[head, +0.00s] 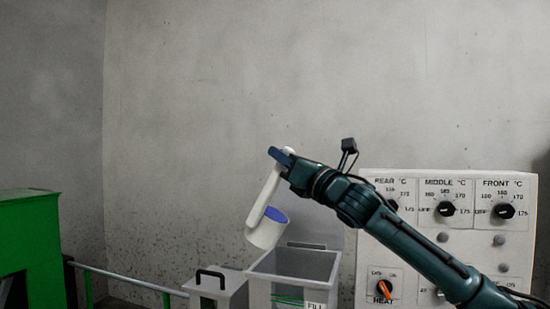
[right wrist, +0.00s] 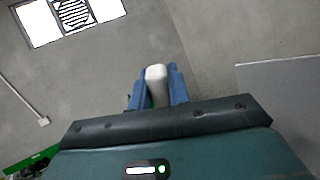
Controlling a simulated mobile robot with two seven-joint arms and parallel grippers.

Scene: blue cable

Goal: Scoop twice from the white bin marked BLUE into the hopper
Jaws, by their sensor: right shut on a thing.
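My right gripper (head: 280,156) is shut on the upper end of a white scoop's handle. The scoop (head: 265,232) hangs below it, slightly tilted, with blue material (head: 276,214) showing at its mouth. In the right wrist view the white handle end (right wrist: 156,75) sits between the blue fingers of the right gripper (right wrist: 157,88). The scoop's cup appears above and left of an open grey hopper (head: 263,292), which has a FILL label and some green inside its front. No bin marked BLUE shows. My left gripper is not in view.
A grey box with a black handle (head: 212,276) stands left of the hopper. A white control panel with knobs (head: 447,235) stands to the right, behind my right arm.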

